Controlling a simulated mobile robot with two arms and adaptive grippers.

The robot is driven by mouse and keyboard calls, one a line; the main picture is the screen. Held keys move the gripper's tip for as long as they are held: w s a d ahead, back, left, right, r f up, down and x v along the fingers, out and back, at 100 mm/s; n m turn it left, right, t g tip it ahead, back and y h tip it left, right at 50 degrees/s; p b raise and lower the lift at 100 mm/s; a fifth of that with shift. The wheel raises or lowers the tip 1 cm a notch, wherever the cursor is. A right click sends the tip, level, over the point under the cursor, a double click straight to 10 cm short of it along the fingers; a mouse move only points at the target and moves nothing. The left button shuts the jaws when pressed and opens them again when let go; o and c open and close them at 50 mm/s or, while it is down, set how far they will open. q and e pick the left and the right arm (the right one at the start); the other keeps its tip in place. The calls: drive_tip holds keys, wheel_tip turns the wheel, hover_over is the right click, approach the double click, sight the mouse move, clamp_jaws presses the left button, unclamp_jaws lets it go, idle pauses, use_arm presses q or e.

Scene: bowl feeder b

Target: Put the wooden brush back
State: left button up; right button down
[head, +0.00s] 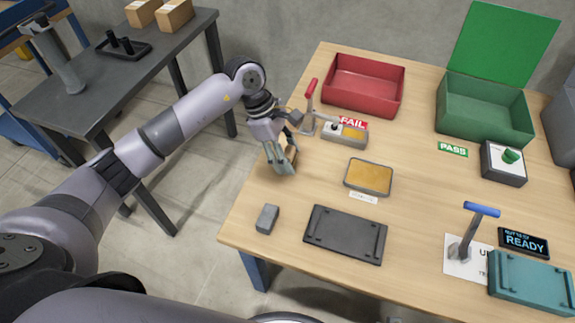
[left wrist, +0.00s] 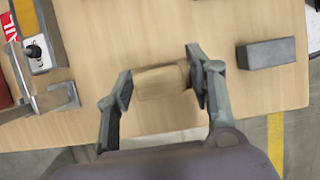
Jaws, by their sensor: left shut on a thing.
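The wooden brush (left wrist: 161,82) is between the fingers of my left gripper (left wrist: 160,88) in the left wrist view, which is shut on it. In the head view my left gripper (head: 283,163) is over the left edge of the table, and only a small brown part of the brush (head: 291,154) shows there. Whether the brush touches the tabletop is hard to tell. My right gripper is not in view.
On the wooden table (head: 411,150) are a grey block (head: 267,219), a dark plate (head: 345,234), a tan pad in a tray (head: 368,176), a red-handled lever (head: 309,103), a red bin (head: 364,86) and a green bin (head: 484,108). A blue-handled lever (head: 468,234) stands at right.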

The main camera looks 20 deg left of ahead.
use_arm(q)
wheel_tip(320, 180, down, 4)
drive_tip(key=shift+f, duration=0.25)
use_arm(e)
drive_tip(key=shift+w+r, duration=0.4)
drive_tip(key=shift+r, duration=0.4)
use_arm(q)
drive_tip(key=shift+b, duration=0.3)
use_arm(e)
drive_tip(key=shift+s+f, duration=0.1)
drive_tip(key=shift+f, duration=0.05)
use_arm(q)
drive_tip(key=shift+f, duration=0.1)
drive_tip(key=o, duration=0.8)
drive_tip(key=shift+o, duration=1.5)
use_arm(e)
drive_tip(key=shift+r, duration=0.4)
